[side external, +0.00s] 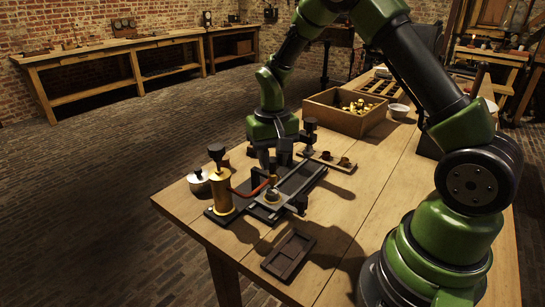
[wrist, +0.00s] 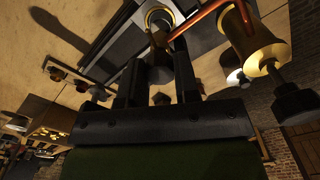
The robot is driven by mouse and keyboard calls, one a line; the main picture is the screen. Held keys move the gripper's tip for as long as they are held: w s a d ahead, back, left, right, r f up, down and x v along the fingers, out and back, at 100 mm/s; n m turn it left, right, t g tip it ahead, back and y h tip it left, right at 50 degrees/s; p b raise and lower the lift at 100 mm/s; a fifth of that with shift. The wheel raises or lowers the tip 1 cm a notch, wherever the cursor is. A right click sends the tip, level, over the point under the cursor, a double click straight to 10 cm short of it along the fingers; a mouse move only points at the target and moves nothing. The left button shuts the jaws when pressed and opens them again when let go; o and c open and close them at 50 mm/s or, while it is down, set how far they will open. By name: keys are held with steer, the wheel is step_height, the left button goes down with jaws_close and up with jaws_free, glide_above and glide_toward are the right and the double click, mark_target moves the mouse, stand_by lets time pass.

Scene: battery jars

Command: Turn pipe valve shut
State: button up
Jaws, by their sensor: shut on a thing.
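A pipe assembly stands on a dark base (side external: 220,217) near the table's near-left end. It has a brass cylinder (side external: 222,190) with a dark knob on top, and a copper pipe (side external: 249,191) curves from it toward my gripper (side external: 272,170). In the wrist view, my gripper (wrist: 158,60) has its two dark fingers closed on either side of a dark round valve knob (wrist: 160,70). A brass ring (wrist: 158,14) shows just beyond the knob, beside the copper pipe (wrist: 197,20). The brass cylinder also shows there (wrist: 255,42). The knob's turn angle cannot be told.
A long dark tray (side external: 300,182) lies beside the pipe. A small dark frame (side external: 289,254) lies nearer the front. A wooden box (side external: 340,117) with brass pieces and a strip with small cups (side external: 328,161) are behind. A lidded pot (side external: 199,184) stands at the left edge.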

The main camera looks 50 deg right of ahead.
mark_target(273, 159)
steer(key=shift+n, duration=1.9)
steer(key=o, duration=0.9)
steer(key=shift+o, duration=0.2)
steer(key=shift+r, duration=0.15)
step_height(273, 159, up, 9)
steer(key=shift+r, duration=0.4)
